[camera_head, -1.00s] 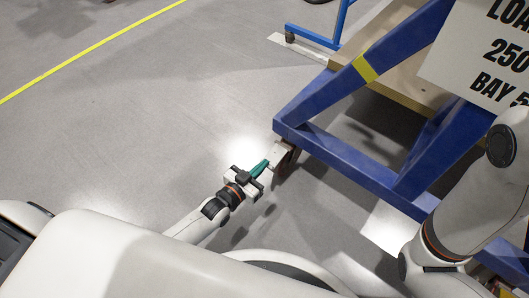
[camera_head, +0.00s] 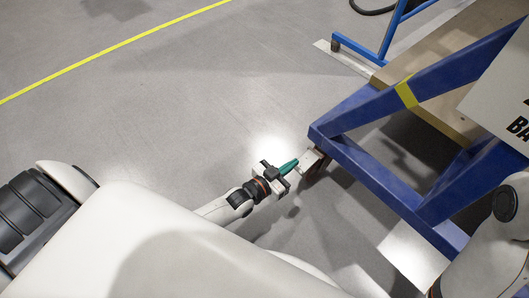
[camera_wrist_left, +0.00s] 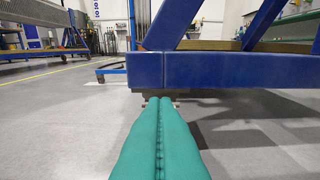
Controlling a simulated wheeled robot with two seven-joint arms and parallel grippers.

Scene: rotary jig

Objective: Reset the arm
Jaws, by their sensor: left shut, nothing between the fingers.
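My left gripper (camera_head: 289,166) is low over the floor, its two green fingers pressed together with nothing between them. In the left wrist view the closed green fingers (camera_wrist_left: 158,103) point at the lower corner of a blue steel frame (camera_wrist_left: 220,70). In the head view this blue frame (camera_head: 375,182) stands on the right, with a yellow band on one beam. The fingertips are close to a caster (camera_head: 316,160) under its near corner; I cannot tell whether they touch. My right arm shows at the right edge, but its gripper is out of view.
A wooden board (camera_head: 462,78) lies in the frame, and a white sign (camera_head: 505,85) hangs at the right. A blue wheeled stand (camera_head: 388,38) is behind. A yellow floor line (camera_head: 120,45) runs across the upper left. The grey floor (camera_head: 170,110) left of the frame is clear.

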